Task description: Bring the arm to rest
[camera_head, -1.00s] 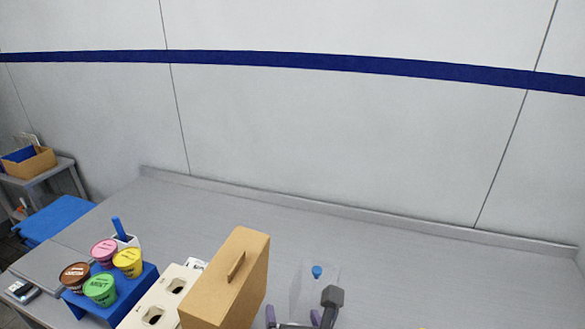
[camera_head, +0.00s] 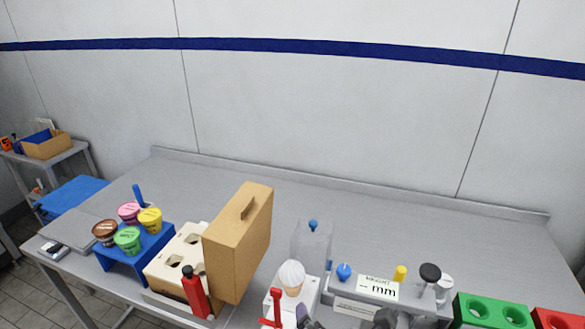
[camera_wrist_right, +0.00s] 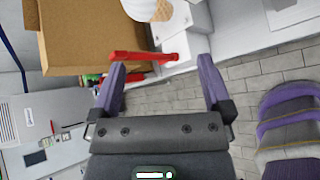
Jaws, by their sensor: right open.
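My right gripper (camera_wrist_right: 162,68) is open, with its two purple fingers spread and nothing between them. In the head view only a small part of it (camera_head: 304,316) shows at the bottom edge. An ice cream cone with a white swirl (camera_head: 292,277) stands upright in a white holder (camera_head: 308,296), with a red lever (camera_head: 271,311) in front. In the right wrist view the cone (camera_wrist_right: 150,8) and the red lever (camera_wrist_right: 140,57) lie beyond the fingertips, apart from the gripper. My left gripper is not in view.
A tall cardboard box (camera_head: 238,245) stands left of the cone, with a red bottle (camera_head: 194,292) before it. Four-hole blue stand (camera_head: 140,252) with tubs is farther left. A grey topping rack (camera_head: 375,288) and green block (camera_head: 490,312) are right. The table's back is clear.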

